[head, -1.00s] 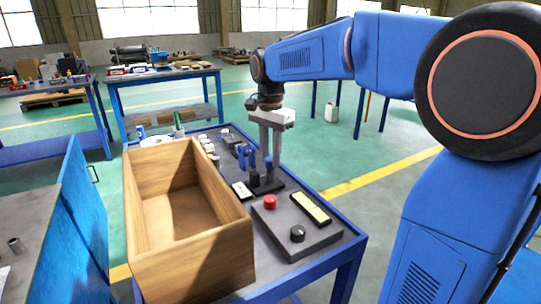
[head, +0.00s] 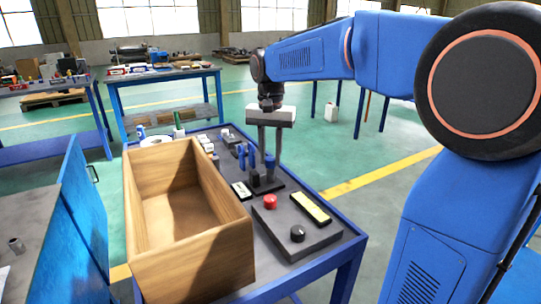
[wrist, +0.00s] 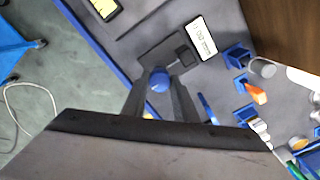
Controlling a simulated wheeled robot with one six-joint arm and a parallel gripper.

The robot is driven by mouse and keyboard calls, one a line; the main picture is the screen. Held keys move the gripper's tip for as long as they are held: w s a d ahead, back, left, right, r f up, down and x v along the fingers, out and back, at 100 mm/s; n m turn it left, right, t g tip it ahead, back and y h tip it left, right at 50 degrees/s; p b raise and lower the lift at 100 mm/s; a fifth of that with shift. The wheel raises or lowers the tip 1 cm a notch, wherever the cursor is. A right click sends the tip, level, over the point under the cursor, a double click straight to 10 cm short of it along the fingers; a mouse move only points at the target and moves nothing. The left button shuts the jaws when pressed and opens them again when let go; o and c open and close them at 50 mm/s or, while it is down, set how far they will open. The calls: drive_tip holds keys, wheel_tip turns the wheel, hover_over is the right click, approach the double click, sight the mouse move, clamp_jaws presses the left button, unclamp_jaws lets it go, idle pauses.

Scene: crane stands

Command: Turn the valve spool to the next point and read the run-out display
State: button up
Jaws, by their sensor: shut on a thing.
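The valve spool shows as a round blue top (wrist: 159,79) between my fingertips in the wrist view. My gripper (head: 262,168) points straight down and is shut on it. The spool stands on a dark fixture base (head: 272,191), with a small dark block (wrist: 187,57) beside it. My fingers hide part of the spool in the head view. The run-out display (wrist: 200,38) is a white-faced unit next to the fixture; it also shows in the head view (head: 241,190). Its face carries dark digits, too small and turned to read surely.
An open wooden crate (head: 230,245) stands left of the fixture. Blue holders (wrist: 238,55) stand close beside the display.

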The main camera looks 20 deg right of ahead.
sight(271, 159)
drive_tip(key=n, duration=0.5)
idle(0.6)
drive_tip(key=o, duration=1.1)
drive_tip(key=shift+c, duration=0.2)
wheel_tip(271, 159, up, 18)
drive_tip(key=shift+f, duration=0.25)
drive_tip(key=shift+s, duration=0.1)
